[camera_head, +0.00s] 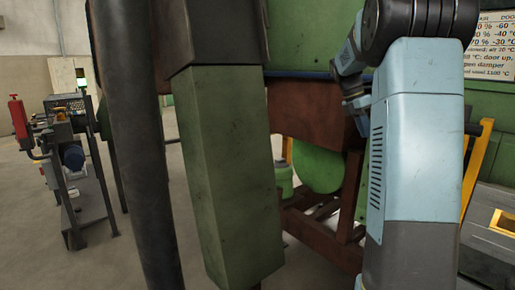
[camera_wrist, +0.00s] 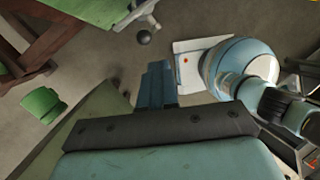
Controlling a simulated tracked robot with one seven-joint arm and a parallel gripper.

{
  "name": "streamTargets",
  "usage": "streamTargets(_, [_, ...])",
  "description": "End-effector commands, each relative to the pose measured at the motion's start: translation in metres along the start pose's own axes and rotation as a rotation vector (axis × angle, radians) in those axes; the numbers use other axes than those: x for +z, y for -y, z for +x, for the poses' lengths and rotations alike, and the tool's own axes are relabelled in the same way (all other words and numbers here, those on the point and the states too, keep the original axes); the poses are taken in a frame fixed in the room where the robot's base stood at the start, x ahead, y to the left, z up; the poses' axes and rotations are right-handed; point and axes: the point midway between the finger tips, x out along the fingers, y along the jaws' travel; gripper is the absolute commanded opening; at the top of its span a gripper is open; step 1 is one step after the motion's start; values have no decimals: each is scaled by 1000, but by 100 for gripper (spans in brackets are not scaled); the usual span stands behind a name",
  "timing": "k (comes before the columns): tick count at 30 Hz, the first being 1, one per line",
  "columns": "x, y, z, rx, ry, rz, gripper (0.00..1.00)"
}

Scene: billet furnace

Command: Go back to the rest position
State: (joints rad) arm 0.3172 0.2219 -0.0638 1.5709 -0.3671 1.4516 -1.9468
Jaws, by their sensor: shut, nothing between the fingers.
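My gripper (camera_head: 357,112) hangs partly hidden behind my blue arm column in the head view, close to the front of the green furnace (camera_head: 297,40) and its rust-brown frame (camera_head: 305,105). In the wrist view, the fingers of my gripper (camera_wrist: 156,82) point away over the concrete floor. They are together, with nothing held between them.
A thick dark pipe (camera_head: 135,130) and a green post (camera_head: 225,170) stand close in front. A stand (camera_head: 85,200) with a red lever (camera_head: 18,118) is at left. A temperature sign (camera_head: 492,48) and yellow rail (camera_head: 476,165) are at right. Open floor lies at left.

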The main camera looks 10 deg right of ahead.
Motion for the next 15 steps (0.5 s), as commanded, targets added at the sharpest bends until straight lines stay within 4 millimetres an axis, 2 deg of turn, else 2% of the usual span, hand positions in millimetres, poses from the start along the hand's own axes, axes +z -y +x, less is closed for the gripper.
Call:
streamTargets(5, [-16,11,-10,39,-5,70,0])
streamTargets(15, [-96,69,-36,215,-92,457,0])
